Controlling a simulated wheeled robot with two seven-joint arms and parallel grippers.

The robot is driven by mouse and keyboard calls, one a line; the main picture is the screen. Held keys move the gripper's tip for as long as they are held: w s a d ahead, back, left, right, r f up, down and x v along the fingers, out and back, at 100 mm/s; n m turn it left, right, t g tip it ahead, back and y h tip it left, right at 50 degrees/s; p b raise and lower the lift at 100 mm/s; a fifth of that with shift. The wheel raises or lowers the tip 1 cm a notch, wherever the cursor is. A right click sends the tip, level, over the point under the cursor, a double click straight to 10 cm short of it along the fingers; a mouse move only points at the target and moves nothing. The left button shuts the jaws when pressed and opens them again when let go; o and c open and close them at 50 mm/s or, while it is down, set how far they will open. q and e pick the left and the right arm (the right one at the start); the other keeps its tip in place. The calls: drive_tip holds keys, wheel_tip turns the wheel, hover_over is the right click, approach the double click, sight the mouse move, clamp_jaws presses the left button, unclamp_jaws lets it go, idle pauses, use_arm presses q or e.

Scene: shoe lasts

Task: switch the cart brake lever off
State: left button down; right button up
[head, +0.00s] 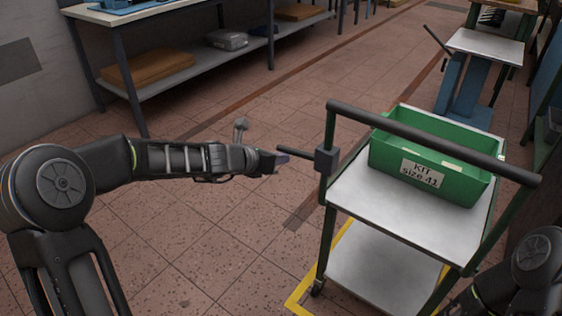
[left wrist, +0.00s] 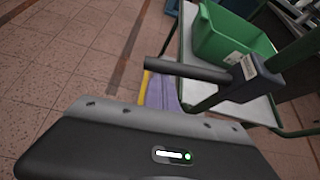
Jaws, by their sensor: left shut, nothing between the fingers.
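The cart (head: 365,203) stands right of centre, with a dark push bar (head: 430,140) on green posts. The brake lever (head: 297,154) is a dark rod that sticks out leftward from a dark block (head: 326,161) on the cart's left post. In the left wrist view the lever (left wrist: 187,69) lies roughly level, beyond the gripper body. My left gripper (head: 281,159) is shut and empty, with its tips close by the lever's free end. I cannot tell if they touch. Part of my right arm shows at lower right; its gripper is out of view.
A green bin (head: 425,177) labelled "KIT size 41" sits on the cart's top shelf. Yellow floor tape (head: 298,303) runs by the cart's base. A workbench (head: 160,85) with a lower shelf stands at the back left. The tiled floor between is clear.

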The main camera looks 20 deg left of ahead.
use_arm(q)
wheel_tip(320, 180, up, 2)
drive_tip(key=shift+a+r+m+t+y+b, duration=0.1)
drive_tip(key=shift+r+m+t+y+b, duration=0.15)
drive_tip(key=shift+m+y+b, duration=0.65)
drive_tip(key=shift+s+d+r+m+t+y, duration=0.1)
drive_tip(key=shift+d+r+m+t+y, duration=0.2)
drive_tip(key=shift+r, duration=0.5)
drive_tip(key=shift+r+m+t+y, duration=0.15)
drive_tip(key=shift+r+m+y, duration=0.25)
drive_tip(key=shift+r, duration=0.35)
drive_tip(key=shift+s+d+r+m+t+y, duration=0.15)
drive_tip(key=shift+r+m, duration=0.25)
drive_tip(key=shift+r, duration=0.4)
drive_tip(key=shift+w+r, duration=0.1)
drive_tip(key=shift+w, duration=0.05)
drive_tip(key=shift+b, duration=0.35)
drive_tip(key=f+b, duration=0.1)
drive_tip(key=a+f+b, duration=0.2)
drive_tip(key=f, duration=0.1)
drive_tip(key=shift+f, duration=0.1)
drive_tip(key=p+v, duration=0.2)
drive_tip(key=v, duration=0.8)
drive_tip(key=shift+p, duration=0.4)
